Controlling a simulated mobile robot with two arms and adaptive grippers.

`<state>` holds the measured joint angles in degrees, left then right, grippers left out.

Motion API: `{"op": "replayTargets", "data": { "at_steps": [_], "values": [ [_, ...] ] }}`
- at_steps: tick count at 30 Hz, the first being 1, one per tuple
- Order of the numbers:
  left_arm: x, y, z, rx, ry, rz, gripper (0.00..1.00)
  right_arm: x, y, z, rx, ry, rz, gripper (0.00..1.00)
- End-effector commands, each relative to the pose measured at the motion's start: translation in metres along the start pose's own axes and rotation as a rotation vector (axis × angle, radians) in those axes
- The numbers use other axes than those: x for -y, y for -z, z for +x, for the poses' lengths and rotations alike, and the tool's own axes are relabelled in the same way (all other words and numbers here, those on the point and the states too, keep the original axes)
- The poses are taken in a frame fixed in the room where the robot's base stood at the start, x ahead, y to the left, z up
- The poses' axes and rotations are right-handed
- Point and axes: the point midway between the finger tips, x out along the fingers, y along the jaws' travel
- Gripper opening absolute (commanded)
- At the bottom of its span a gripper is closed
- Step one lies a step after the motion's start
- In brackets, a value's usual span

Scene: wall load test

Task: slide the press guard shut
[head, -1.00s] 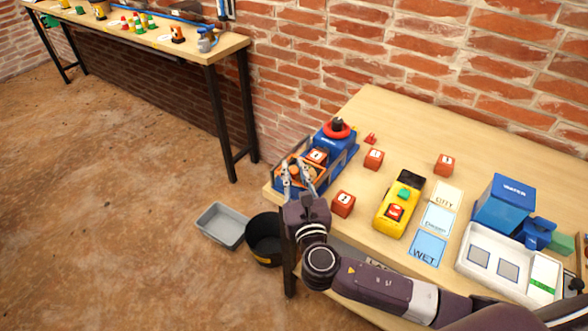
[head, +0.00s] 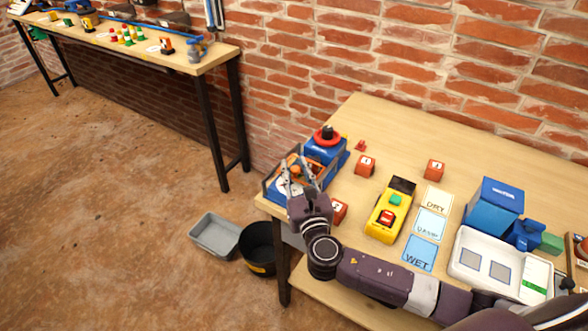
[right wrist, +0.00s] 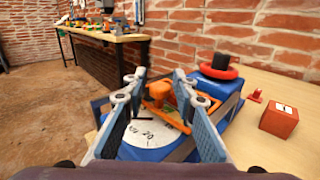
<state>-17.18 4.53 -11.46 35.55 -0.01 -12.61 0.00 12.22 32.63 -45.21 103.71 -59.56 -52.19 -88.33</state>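The blue press (head: 322,150) stands at the left end of the near table, with a red ring and black knob on top. It also shows in the right wrist view (right wrist: 222,90). An orange frame (right wrist: 157,100), which may be the guard or part of it, sits at the front of the press above a white dial (right wrist: 150,133). My right gripper (head: 303,163) is open at the press front, its fingers spread either side of the orange part in the wrist view (right wrist: 160,76). I cannot tell whether either finger touches. My left gripper is not in view.
Red numbered blocks (head: 365,165) stand near the press; one is partly behind my right gripper. A yellow control box (head: 388,212), cards and a white tray (head: 500,266) are to the right. A grey bin (head: 214,235) and black bucket (head: 258,247) are on the floor.

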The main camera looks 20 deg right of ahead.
Motion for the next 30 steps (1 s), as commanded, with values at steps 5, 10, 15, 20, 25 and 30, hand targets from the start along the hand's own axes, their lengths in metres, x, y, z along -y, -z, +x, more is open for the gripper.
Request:
{"op": "replayTargets", "data": {
  "at_steps": [5, 10, 15, 20, 25, 30],
  "values": [
    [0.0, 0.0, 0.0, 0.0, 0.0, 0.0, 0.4, 0.0, 0.0, 0.0, 0.0, 0.0, 0.0, 0.35],
    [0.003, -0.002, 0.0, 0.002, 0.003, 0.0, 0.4, 0.0, 0.0, -0.001, 0.0, -0.001, 0.0, 0.35],
    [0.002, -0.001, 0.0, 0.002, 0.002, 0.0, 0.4, -0.001, 0.002, -0.018, -0.003, -0.003, 0.001, 0.35],
    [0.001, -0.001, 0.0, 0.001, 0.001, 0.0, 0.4, -0.001, 0.002, -0.051, -0.004, -0.003, 0.0, 0.35],
    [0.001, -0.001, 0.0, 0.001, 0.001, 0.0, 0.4, 0.0, 0.002, -0.086, -0.004, -0.001, 0.001, 0.35],
    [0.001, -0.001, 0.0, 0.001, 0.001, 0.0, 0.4, 0.0, 0.001, -0.11, -0.003, -0.001, 0.0, 0.35]
  ]
}}
